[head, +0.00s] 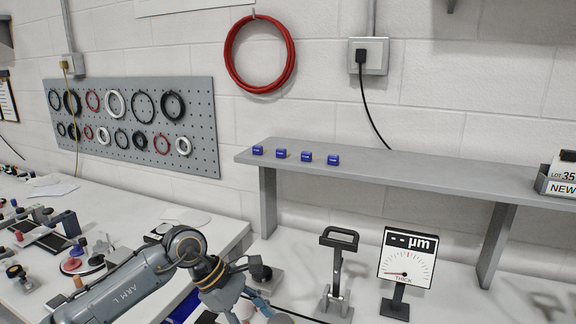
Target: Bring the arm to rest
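My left arm, marked ARM L, comes in from the lower left over the white bench. Its gripper (247,305) is at the bottom of the view, left of the black-handled stand (337,270). The fingers are small and run close to the bottom edge, so I cannot tell whether they are open or shut, or whether they hold anything. My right gripper is not in view.
A grey shelf (400,176) with several small blue blocks (281,153) spans the bench at the back. A gauge marked µm (405,260) stands right of the black-handled stand. Small parts crowd the left bench (130,205). A pegboard (200,100) hangs on the wall.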

